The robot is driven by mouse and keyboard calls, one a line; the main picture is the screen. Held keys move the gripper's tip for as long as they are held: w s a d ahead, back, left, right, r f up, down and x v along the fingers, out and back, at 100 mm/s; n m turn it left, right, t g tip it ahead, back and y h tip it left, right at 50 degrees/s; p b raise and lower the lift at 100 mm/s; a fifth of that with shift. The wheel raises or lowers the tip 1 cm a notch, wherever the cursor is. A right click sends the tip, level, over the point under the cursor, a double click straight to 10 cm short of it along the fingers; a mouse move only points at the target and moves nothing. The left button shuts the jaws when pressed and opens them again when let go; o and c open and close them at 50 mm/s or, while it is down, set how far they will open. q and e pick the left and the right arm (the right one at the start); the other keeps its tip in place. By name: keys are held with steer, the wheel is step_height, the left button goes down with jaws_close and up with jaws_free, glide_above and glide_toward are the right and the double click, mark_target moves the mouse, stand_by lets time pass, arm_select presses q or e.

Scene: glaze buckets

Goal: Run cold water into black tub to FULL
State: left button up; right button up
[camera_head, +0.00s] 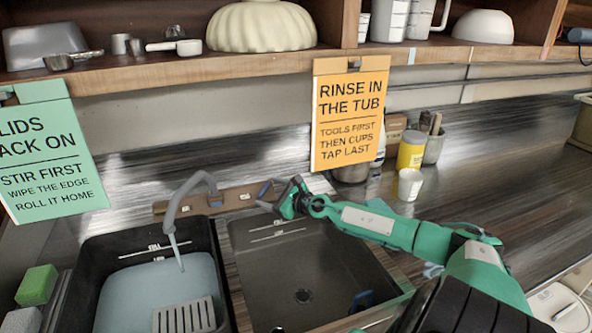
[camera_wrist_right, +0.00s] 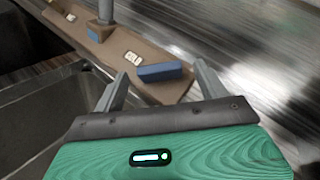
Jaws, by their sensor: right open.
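The black tub (camera_head: 95,262) sits at the left under the tap spout (camera_head: 188,190). A stream of water runs from the spout into it. The water (camera_head: 140,290) stands close below the pale marks on its back wall, which include a FULL label. A blue tap lever (camera_head: 264,190) is on the brown tap base (camera_head: 233,197). My right gripper (camera_head: 280,194) is open at the lever. In the right wrist view the blue lever (camera_wrist_right: 160,72) shows between the fingertips; I cannot tell if they touch it. My left gripper is not in view.
A dark grey basin (camera_head: 315,250) is right of the tub, below my right arm. A slotted grey piece (camera_head: 185,317) is in the tub. An orange sign (camera_head: 350,112) hangs above the basin. Sponges (camera_head: 37,285) are at left. A white cup (camera_head: 410,184) stands behind my arm.

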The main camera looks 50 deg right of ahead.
steer(key=s, duration=0.2)
steer(key=shift+s+d+b, duration=0.1)
steer(key=shift+s+b, duration=0.2)
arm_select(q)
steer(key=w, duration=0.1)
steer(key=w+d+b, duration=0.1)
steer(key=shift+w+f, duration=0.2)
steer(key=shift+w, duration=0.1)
arm_select(e)
steer(key=s+r, duration=0.1)
steer(key=s, duration=0.8)
steer(key=shift+s+d+r, duration=0.15)
steer(key=shift+d+r, duration=0.15)
steer(key=shift+d, duration=0.05)
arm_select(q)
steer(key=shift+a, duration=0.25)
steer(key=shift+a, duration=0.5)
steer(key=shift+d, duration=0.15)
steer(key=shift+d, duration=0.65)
